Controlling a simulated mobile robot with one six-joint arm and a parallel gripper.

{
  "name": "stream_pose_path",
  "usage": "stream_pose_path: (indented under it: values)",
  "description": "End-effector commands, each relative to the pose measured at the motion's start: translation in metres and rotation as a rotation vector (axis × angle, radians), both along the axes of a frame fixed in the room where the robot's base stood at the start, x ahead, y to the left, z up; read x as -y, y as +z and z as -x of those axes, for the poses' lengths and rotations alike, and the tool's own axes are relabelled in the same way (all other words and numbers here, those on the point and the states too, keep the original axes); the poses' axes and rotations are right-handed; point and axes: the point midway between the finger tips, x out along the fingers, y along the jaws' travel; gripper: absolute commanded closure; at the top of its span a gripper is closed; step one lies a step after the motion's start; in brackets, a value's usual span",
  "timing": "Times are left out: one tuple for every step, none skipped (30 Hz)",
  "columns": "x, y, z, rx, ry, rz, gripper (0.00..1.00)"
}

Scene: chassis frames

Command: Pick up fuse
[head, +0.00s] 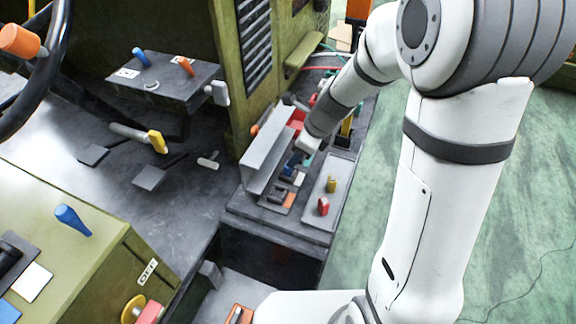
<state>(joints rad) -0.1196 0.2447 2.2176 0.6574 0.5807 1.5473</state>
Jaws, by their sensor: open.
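My arm reaches down to a dark chassis box at centre, and my gripper (298,160) is over its panel, small in the picture and open. A blue piece (291,164) shows right by the gripper; I cannot tell whether they touch. Small blocks lie on the panel just below: a red one (323,206) and a yellow one (331,186) on a light grey plate (313,217), and an orange one (290,199) to their left. Which of these is the fuse I cannot tell for sure. The arm's wrist hides part of the box behind.
A grey metal cover (262,160) stands along the panel's left side, close to the gripper. Beyond it is a green vented wall (255,50). A steering wheel (50,60) and levers are at left. Green floor (520,220) is open at right.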

Motion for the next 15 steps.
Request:
stream_pose_path:
  values:
    - [-0.002, -0.008, 0.000, -0.004, 0.002, 0.001, 0.49]
    - [-0.004, -0.011, -0.001, -0.003, 0.003, 0.001, 0.49]
    - [-0.005, -0.015, -0.001, -0.001, 0.004, 0.002, 0.49]
    - [-0.007, -0.018, -0.002, -0.002, 0.004, 0.001, 0.49]
    - [-0.008, -0.021, -0.002, -0.003, 0.005, 0.002, 0.49]
    - [-0.011, -0.026, -0.003, -0.003, 0.004, 0.002, 0.49]
    - [-0.012, -0.030, -0.003, -0.002, 0.005, 0.002, 0.49]
    - [-0.014, -0.035, -0.004, -0.003, 0.006, 0.002, 0.49]
    - [-0.017, -0.041, -0.005, -0.004, 0.006, 0.002, 0.49]
    - [-0.019, -0.044, -0.005, -0.002, 0.005, 0.002, 0.49]
    - [-0.021, -0.049, -0.006, -0.002, 0.006, 0.002, 0.49]
    - [-0.022, -0.053, -0.007, -0.002, 0.006, 0.002, 0.49]
    - [-0.024, -0.056, -0.007, -0.002, 0.006, 0.002, 0.49]
    - [-0.024, -0.058, -0.008, -0.001, 0.005, 0.002, 0.49]
    - [-0.025, -0.060, -0.009, 0.001, 0.006, 0.002, 0.49]
